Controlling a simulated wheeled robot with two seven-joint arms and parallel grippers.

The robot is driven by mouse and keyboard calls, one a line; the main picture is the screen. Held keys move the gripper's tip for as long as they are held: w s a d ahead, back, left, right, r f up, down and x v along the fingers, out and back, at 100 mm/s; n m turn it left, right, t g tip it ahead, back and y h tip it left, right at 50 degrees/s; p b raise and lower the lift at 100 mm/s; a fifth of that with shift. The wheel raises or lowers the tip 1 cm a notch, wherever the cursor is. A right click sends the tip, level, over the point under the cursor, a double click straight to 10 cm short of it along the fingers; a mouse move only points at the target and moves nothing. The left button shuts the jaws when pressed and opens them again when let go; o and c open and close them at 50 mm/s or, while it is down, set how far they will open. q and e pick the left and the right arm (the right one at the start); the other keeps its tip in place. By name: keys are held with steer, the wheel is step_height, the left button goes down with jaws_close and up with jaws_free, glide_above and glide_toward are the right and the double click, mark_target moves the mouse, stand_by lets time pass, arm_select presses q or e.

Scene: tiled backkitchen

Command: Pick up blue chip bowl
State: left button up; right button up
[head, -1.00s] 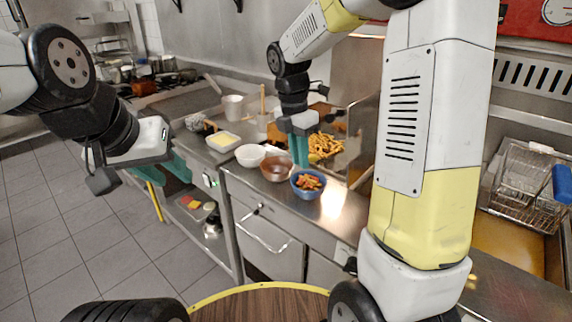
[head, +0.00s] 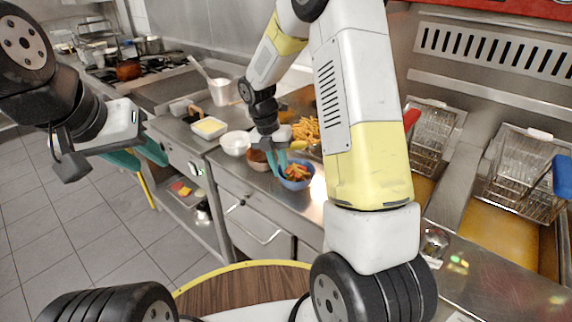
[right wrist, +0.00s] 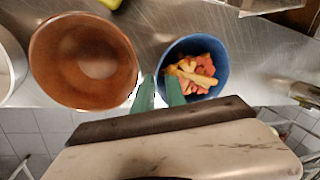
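The blue bowl (head: 297,184) stands on the steel counter with red and yellow food pieces in it. It also shows in the right wrist view (right wrist: 188,46). My right gripper (head: 277,162) is at the bowl's left rim, fingers pointing down. In the right wrist view its two teal fingers (right wrist: 160,93) stand apart, one outside the bowl on the brown bowl's side, the other over the bowl's near-left edge. Whether they touch the rim is not clear. My left gripper (head: 138,158) is open and empty, left of the counter, away from the bowl.
A brown bowl (right wrist: 84,62) stands close left of the blue bowl, with a white bowl (head: 235,143) further left. A tray with yellow content (head: 209,127) and fries (head: 306,131) lie behind. Fryer baskets (head: 433,135) are to the right.

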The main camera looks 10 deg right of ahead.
jaws_close()
stand_by(1.4)
